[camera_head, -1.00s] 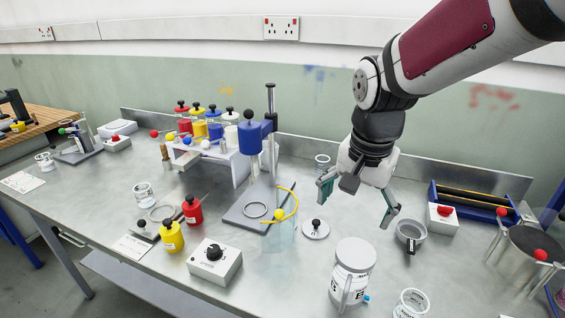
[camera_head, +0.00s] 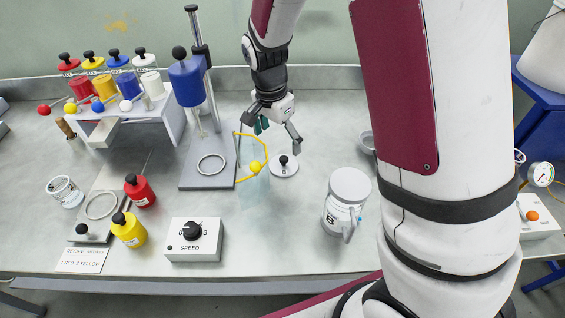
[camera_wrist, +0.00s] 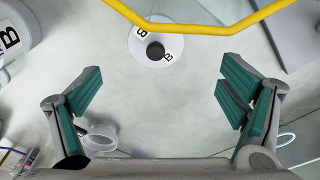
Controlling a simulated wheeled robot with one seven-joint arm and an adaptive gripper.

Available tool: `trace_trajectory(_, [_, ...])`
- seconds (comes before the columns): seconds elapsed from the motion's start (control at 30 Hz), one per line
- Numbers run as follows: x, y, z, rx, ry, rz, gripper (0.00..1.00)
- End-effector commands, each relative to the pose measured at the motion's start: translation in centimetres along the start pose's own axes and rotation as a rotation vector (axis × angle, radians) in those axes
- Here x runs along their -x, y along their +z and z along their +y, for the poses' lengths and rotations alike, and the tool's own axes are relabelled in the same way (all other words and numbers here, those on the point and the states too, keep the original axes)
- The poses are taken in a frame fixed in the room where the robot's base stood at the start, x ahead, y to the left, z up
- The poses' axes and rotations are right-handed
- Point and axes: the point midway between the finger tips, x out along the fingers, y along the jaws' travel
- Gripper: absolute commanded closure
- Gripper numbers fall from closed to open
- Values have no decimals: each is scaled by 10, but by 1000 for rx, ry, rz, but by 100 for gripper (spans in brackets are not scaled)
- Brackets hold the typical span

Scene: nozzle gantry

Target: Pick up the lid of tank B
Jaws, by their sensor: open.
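The lid of tank B (camera_head: 284,168) is a flat white disc with a black knob, lying on the bench. In the wrist view the lid (camera_wrist: 143,50) shows two "B" marks and lies beyond the fingertips, roughly centred between them sideways. My gripper (camera_head: 278,134) is open and empty, above and just behind the lid in the head view; its two green-padded fingers (camera_wrist: 160,88) are spread wide. A white jar marked B (camera_head: 346,190) stands to the lid's right; its edge shows at the wrist view's left (camera_wrist: 14,35).
A yellow guard (camera_head: 238,155) with a ball and a pale clear sheet stand close left of the lid. A stand with a blue motor (camera_head: 188,82) is further left. A speed box (camera_head: 194,240) stands in front. My arm hides the right side. Bench between lid and jar is clear.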

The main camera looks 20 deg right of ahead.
Motion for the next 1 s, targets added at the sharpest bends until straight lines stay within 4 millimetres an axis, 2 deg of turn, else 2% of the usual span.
trace_trajectory(0.1, [-20, 0, 1, 0, 3, -1, 10])
trace_trajectory(0.37, [-37, -1, 2, 0, 1, -1, 10])
trace_trajectory(0.7, [-80, -4, 6, 2, 2, -1, 10])
trace_trajectory(1.0, [-84, -4, 5, 2, -1, 0, 10])
